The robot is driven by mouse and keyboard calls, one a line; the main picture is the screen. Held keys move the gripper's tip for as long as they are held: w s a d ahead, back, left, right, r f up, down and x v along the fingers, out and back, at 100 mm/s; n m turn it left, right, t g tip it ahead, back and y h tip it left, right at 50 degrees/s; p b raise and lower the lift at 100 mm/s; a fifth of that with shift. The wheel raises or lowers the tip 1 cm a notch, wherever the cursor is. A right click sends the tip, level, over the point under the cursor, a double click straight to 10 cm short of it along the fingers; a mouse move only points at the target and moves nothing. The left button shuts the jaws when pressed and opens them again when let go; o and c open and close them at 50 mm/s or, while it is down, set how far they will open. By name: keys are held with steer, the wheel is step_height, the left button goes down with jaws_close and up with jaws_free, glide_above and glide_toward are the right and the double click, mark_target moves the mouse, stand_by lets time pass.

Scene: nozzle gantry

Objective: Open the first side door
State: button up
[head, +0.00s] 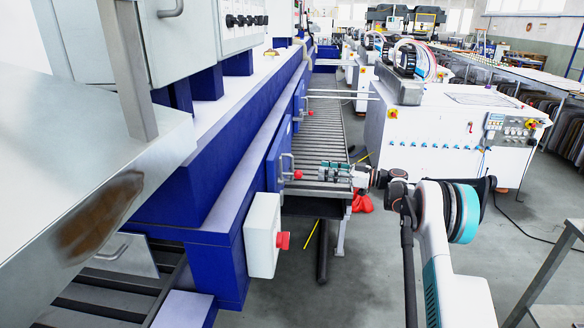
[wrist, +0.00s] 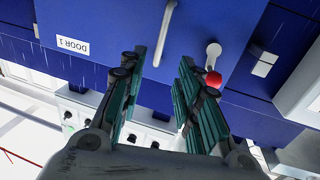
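The first side door (head: 277,152) is a blue panel on the side of the blue machine, labelled DOOR 1 (wrist: 73,45) in the wrist view. Its grey bar handle (head: 287,167) stands out from it. In the wrist view the handle (wrist: 165,32) lies ahead, in line with the gap between my fingers. A lever with a red knob (head: 298,174) is beside the handle; the knob (wrist: 213,79) appears close by my right-hand finger, contact unclear. My gripper (wrist: 160,62) is open and empty. In the head view my gripper (head: 325,172) is right of the handle, apart from it.
A white box with a red button (head: 282,241) juts out near the door. A roller conveyor (head: 318,135) runs behind my gripper. A white cabinet (head: 430,130) stands to the right. Grey floor (head: 375,285) is open in front.

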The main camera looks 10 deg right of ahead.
mark_target(292, 177)
steer(key=b+x, duration=0.3)
steer(key=x, duration=1)
steer(key=shift+w+a, duration=0.15)
steer(key=shift+a, duration=0.15)
steer(key=shift+c, duration=0.6)
jaws_close()
